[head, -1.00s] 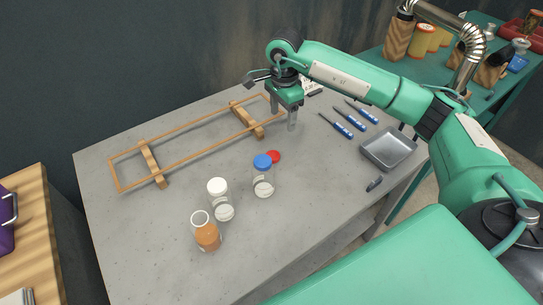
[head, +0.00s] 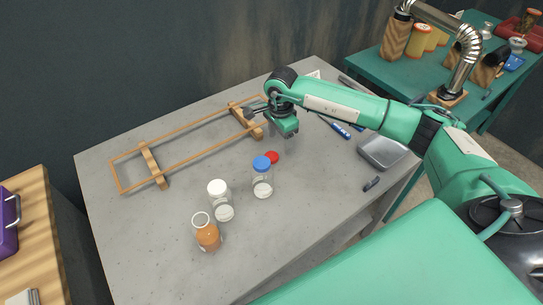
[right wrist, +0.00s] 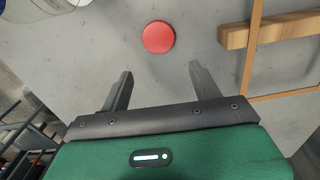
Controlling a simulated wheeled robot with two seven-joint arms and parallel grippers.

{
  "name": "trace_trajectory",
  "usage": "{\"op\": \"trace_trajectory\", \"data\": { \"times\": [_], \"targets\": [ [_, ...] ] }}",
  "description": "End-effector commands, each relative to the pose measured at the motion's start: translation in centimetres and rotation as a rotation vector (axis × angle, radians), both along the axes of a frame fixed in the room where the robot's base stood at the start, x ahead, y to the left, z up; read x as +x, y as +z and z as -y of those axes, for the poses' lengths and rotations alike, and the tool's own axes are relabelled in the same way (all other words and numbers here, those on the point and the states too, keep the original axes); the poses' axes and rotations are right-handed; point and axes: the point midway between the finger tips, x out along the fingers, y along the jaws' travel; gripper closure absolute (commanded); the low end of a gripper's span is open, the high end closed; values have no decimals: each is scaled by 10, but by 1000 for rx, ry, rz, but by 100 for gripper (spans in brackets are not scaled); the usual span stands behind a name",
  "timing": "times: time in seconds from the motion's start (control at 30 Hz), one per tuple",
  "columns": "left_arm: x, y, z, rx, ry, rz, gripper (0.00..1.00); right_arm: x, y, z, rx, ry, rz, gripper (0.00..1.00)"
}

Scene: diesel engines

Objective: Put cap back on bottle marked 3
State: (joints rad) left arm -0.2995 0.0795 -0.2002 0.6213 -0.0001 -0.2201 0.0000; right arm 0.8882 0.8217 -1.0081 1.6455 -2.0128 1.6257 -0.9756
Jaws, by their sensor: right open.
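A red cap (head: 272,157) lies flat on the grey table, just behind the blue-capped bottle (head: 263,183). It also shows in the right wrist view (right wrist: 158,37), ahead of and between my fingers. An uncapped bottle (head: 207,235) with orange contents stands upright at the front. A white-capped bottle (head: 221,203) stands between it and the blue-capped one. No number on the bottles is readable. My right gripper (right wrist: 160,72) is open and empty. In the head view my right gripper (head: 287,132) hovers behind and right of the red cap, its fingers mostly hidden. My left gripper is out of view.
A wooden frame rack (head: 150,168) lies along the back of the table. Screwdrivers (head: 340,131), a grey metal tray (head: 383,154) and a small dark object (head: 371,184) lie at the right. The table's front left is clear.

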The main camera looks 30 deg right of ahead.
Motion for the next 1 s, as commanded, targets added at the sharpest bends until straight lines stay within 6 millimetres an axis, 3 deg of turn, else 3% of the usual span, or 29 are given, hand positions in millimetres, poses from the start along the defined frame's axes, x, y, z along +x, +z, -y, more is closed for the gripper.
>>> {"op": "trace_trajectory", "data": {
  "times": [0.17, 0.37, 0.53, 0.9, 1.0],
  "targets": [
    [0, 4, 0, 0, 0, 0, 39, 0, -3, -1, 1, 0, -2, 36],
    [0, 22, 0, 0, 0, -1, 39, 1, -29, -7, 1, 0, -5, 36],
    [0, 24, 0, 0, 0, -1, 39, 1, -49, -6, 0, 0, -3, 36],
    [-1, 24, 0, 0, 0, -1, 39, 2, -52, -6, 0, 0, 0, 36],
    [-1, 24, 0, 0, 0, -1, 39, 2, -52, -6, 0, 0, -1, 54]
  ]
}}
